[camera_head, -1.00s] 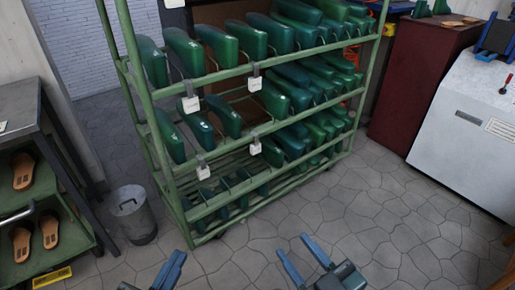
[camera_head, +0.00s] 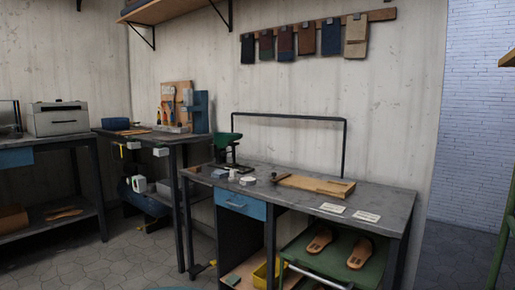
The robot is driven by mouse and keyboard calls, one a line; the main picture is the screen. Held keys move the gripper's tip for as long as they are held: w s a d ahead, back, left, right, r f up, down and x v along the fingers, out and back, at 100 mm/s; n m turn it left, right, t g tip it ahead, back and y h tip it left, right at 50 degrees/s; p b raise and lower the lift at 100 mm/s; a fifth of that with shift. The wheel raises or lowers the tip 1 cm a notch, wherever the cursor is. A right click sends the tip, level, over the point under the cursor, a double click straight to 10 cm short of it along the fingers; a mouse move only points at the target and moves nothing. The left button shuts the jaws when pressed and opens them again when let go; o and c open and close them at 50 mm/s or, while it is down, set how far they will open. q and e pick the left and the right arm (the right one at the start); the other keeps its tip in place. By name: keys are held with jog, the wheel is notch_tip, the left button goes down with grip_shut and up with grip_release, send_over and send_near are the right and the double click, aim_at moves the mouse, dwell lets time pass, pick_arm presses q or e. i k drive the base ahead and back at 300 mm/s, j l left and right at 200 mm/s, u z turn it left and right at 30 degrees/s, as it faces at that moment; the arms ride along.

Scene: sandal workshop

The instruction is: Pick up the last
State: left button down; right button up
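A dark green last (camera_head: 227,142) sits on a dark stand (camera_head: 232,165) at the back left of the grey workbench (camera_head: 385,200). It is small in view and partly merges with the stand, so its exact pose is hard to tell. Neither of my grippers is in the head view now, so nothing shows of what they hold.
A wooden board (camera_head: 315,187), white cards (camera_head: 333,208) and small items lie on the workbench. Under it, a green tray (camera_head: 335,277) holds two tan soles (camera_head: 360,252). A side table (camera_head: 150,136) stands left. A green post (camera_head: 505,230) edges the right. Floor at lower left is clear.

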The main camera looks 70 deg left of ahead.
aim_at(221, 139)
jog(key=u, duration=2.4)
